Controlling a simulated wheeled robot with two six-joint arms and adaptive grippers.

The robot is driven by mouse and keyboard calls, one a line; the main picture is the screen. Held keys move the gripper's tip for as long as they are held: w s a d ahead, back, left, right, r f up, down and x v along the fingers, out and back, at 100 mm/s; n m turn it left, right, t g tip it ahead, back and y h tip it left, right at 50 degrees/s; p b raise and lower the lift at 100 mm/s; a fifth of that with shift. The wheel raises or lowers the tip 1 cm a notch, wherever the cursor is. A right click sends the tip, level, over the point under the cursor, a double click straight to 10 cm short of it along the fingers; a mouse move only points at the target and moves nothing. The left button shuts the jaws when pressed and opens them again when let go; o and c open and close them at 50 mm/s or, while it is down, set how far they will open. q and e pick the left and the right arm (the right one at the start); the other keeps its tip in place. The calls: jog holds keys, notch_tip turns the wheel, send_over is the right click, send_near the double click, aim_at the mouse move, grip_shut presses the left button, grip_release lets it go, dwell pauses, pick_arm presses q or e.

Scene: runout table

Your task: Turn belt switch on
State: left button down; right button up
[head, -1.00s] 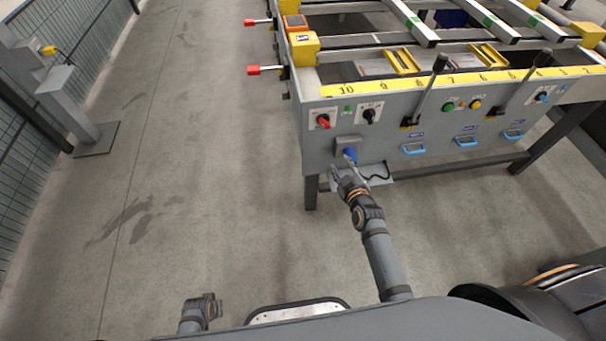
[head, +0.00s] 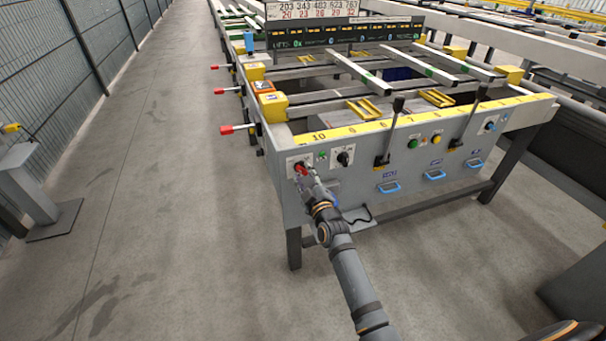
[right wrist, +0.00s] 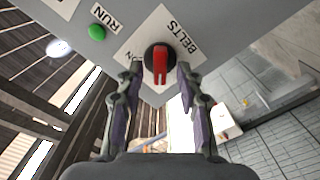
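The belt switch is a red rotary knob on a black base, on a white plate marked BELTS. In the right wrist view the knob (right wrist: 160,66) sits between the tips of my right gripper (right wrist: 156,82), whose fingers stand open on both sides with gaps to it. In the head view the knob (head: 301,169) shows at the left end of the grey front panel, partly hidden by my right gripper (head: 308,181). My left gripper is not in view.
A green RUN lamp (right wrist: 97,32) is beside the plate. A black knob (head: 344,158), black levers (head: 389,135), green button (head: 413,143) and blue handles (head: 389,187) line the panel to the right. Open floor (head: 170,200) lies left of the table (head: 330,185).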

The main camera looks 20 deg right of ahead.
jog(key=shift+w, duration=0.55)
jog(key=shift+c, duration=0.4)
grip_shut()
